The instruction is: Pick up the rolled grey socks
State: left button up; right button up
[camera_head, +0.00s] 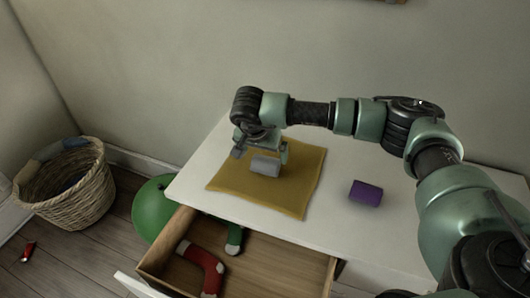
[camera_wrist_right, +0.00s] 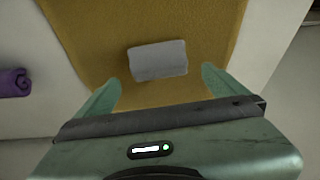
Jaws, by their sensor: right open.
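The rolled grey socks (camera_head: 265,165) lie on a mustard-yellow cloth on the white dresser top. In the right wrist view the grey roll (camera_wrist_right: 158,60) lies ahead of the fingertips, roughly centred between them. My right gripper (camera_head: 262,155) is open above the cloth, with one finger to either side of the roll in the head view. It also shows in the right wrist view (camera_wrist_right: 160,84), with nothing between its fingers. I cannot tell whether a finger touches the socks. My left gripper is not in view.
The yellow cloth (camera_head: 300,196) covers part of the white top (camera_head: 340,222). A purple roll (camera_head: 365,193) lies to the right. Below, an open drawer (camera_head: 270,275) holds red (camera_head: 207,266) and green stockings. A green balloon-like object (camera_head: 150,208) and wicker basket (camera_head: 75,195) stand left.

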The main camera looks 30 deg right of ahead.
aim_at(265, 160)
jog(key=shift+x, duration=0.95)
jog(key=shift+s+d+f+p, duration=0.1)
jog(key=shift+f+p, duration=0.25)
jog(key=shift+p, duration=0.05)
jog(key=p+x, duration=0.1)
jog(key=x, duration=0.3)
jog(key=shift+f, duration=0.35)
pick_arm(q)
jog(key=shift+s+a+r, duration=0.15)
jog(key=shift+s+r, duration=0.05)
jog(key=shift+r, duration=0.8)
pick_arm(e)
jog(key=shift+c, duration=0.3)
jog(key=c, duration=1.3)
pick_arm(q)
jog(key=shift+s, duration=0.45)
pick_arm(e)
jog(key=shift+r, duration=0.15)
